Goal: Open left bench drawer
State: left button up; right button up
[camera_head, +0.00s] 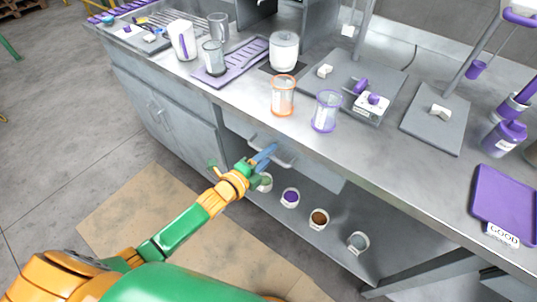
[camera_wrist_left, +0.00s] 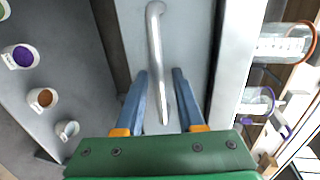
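The left bench drawer (camera_head: 318,170) has a grey front under the bench top, and looks closed. Its bar handle (camera_head: 286,162) is silver and also shows in the left wrist view (camera_wrist_left: 155,45). My left gripper (camera_head: 268,152) is at the handle, reaching in from the left. In the left wrist view its two blue fingers (camera_wrist_left: 161,75) stand apart, one on each side of the bar, with visible gaps. The near end of the handle lies between the fingers. My right gripper is not in view.
Glass beakers with orange (camera_head: 283,97) and purple (camera_head: 326,112) rims stand near the bench edge above the drawer. Several small cups, one with purple contents (camera_head: 290,198), sit on the open shelf below. A closed cabinet (camera_head: 185,130) is left of the drawer.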

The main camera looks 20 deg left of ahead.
pick_arm(q)
grip_shut()
dwell(1.2)
